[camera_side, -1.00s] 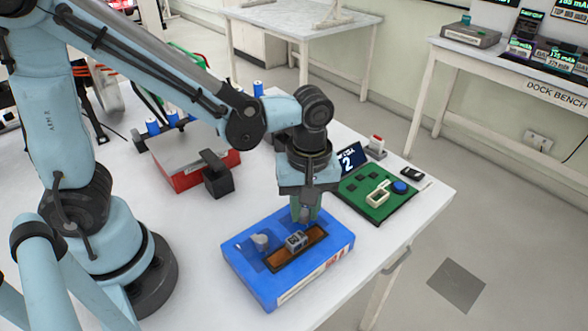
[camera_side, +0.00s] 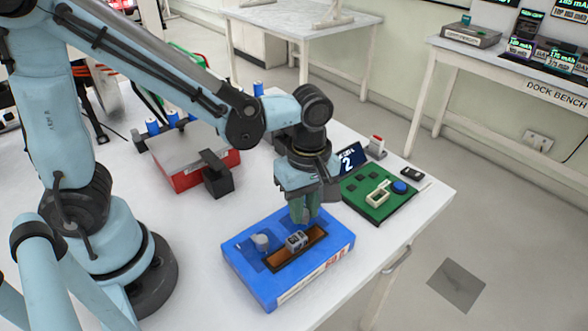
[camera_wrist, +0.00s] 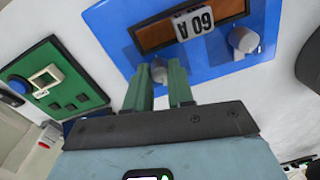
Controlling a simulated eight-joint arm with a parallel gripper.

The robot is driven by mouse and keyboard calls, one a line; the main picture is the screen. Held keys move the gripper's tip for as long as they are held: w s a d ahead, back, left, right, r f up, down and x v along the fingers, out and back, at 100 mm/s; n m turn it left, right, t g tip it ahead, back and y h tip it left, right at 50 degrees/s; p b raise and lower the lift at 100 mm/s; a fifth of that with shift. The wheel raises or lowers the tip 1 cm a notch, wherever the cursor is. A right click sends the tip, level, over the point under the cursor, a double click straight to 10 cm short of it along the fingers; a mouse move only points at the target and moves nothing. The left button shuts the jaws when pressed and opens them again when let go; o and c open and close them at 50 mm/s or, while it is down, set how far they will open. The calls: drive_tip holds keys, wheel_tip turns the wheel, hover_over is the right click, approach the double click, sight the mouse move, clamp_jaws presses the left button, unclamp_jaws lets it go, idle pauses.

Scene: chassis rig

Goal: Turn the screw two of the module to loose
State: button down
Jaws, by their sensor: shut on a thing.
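My gripper (camera_side: 304,217) points down at the module's far right end. In the wrist view its green fingers (camera_wrist: 160,74) are shut on the other grey screw (camera_wrist: 158,68), which is mostly hidden between them. I cannot read any screw number or loose marking.
A green board (camera_side: 378,207) with a blue button and a pale frame lies right of the module, near the table edge. A red and grey box (camera_side: 185,160) and a black block (camera_side: 216,178) stand behind left. White table is clear left of the module.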

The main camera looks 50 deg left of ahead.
sight(306, 210)
drive_tip(key=c, duration=1)
unclamp_jaws()
drive_tip(key=shift+w+r, duration=0.2)
drive_tip(key=shift+r, duration=5.85)
